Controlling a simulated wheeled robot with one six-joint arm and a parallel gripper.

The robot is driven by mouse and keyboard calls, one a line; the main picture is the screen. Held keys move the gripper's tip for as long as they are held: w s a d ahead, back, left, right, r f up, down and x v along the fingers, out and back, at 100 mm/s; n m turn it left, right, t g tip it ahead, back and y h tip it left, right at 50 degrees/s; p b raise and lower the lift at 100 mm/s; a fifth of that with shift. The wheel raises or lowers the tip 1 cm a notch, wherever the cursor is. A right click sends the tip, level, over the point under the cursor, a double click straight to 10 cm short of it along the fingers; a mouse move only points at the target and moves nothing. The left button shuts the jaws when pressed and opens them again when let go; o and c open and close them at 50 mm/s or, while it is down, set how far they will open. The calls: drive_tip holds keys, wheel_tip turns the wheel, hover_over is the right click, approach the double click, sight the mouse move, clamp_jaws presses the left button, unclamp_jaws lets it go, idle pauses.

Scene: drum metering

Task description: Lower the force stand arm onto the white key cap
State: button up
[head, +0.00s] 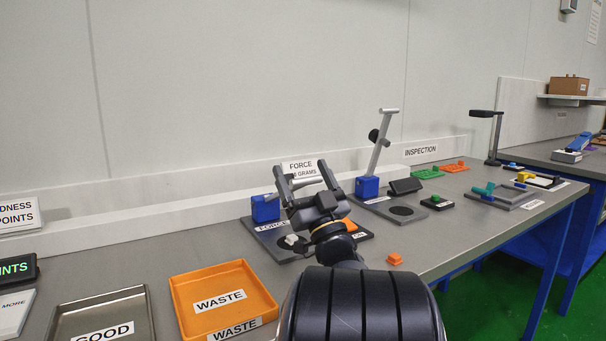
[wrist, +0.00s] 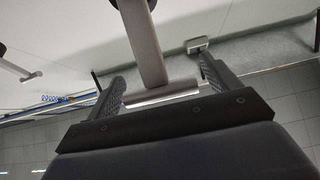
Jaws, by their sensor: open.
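The force stand has a blue block (head: 265,209) on a dark base plate behind my gripper, beside a "FORCE" label. Its grey arm (head: 305,183) shows partly between my fingers. In the wrist view the arm is a grey bar (wrist: 144,45) ending in a crossbar (wrist: 162,94). My gripper (head: 304,172) is open, with one finger on each side of the crossbar; contact cannot be told. A small white piece (head: 292,240), probably the key cap, sits on the stand's plate, left of my wrist. My gripper is above it and partly hides the plate.
A second stand (head: 367,187) with a raised arm is to the right. An orange waste tray (head: 248,279) and a metal good tray (head: 62,324) lie at left front. A small orange piece (head: 394,259) lies right of my arm. The wall is close behind.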

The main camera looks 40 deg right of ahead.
drive_tip(key=s+a+p, duration=0.1)
drive_tip(key=s+a, duration=0.2)
drive_tip(key=s, duration=0.9)
drive_tip(key=shift+f, duration=0.3)
drive_tip(key=shift+s, duration=0.1)
